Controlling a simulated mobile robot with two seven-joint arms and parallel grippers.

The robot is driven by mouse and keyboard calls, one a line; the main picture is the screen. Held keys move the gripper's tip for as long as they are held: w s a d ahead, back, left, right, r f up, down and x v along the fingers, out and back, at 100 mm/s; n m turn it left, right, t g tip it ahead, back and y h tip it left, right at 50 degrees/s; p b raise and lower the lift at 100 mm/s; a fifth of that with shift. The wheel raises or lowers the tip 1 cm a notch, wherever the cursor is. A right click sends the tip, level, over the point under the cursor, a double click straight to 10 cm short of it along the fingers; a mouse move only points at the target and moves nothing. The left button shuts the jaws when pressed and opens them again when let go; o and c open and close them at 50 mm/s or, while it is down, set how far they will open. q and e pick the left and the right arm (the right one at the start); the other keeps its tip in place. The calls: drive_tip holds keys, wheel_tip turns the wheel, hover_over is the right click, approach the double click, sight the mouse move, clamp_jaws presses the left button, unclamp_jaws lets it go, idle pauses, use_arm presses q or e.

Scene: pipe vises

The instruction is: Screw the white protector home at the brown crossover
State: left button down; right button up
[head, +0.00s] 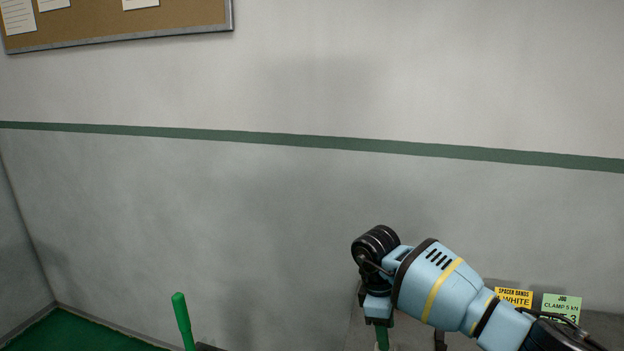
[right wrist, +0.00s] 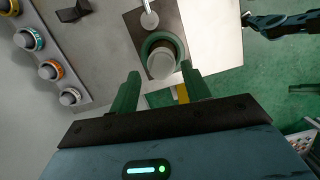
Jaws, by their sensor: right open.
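My right gripper (right wrist: 160,82) is open in the right wrist view, with its two green fingers apart. A pale round cylinder end (right wrist: 161,64) with a green ring (right wrist: 147,46) around it shows beyond and between the fingertips. I cannot tell whether the fingers touch it, or whether it is the white protector. In the head view my right gripper (head: 382,338) points down at the bottom edge, and its fingertips are cut off. No brown crossover can be made out in either view. My left gripper does not show clearly.
A grey rack (right wrist: 45,60) at left in the right wrist view holds several knobs with coloured bands. A yellow sign (head: 514,297) reads "SPACER BANDS WHITE", beside a green job card (head: 561,307). A green upright handle (head: 183,320) stands at lower left.

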drive_tip(key=shift+s+n+t, duration=0.1)
drive_tip(key=shift+n+t, duration=0.4)
drive_tip(key=shift+n, duration=2)
drive_tip(key=n, duration=0.4)
drive_tip(key=shift+s+n+t, duration=0.1)
drive_tip(key=shift+n+t, duration=0.3)
drive_tip(key=n, duration=0.4)
drive_tip(key=shift+s+n+t+y, duration=0.1)
drive_tip(key=shift+n+t+y, duration=0.2)
drive_tip(key=shift+n+t, duration=0.1)
drive_tip(key=n+y, duration=0.1)
drive_tip(key=n, duration=0.3)
drive_tip(key=shift+d+n, duration=0.15)
drive_tip(key=shift+n, duration=0.25)
drive_tip(key=shift+t, duration=0.3)
drive_tip(key=shift+n, duration=0.3)
drive_tip(key=n+y, duration=0.1)
drive_tip(key=n, duration=0.3)
drive_tip(key=shift+d, duration=0.1)
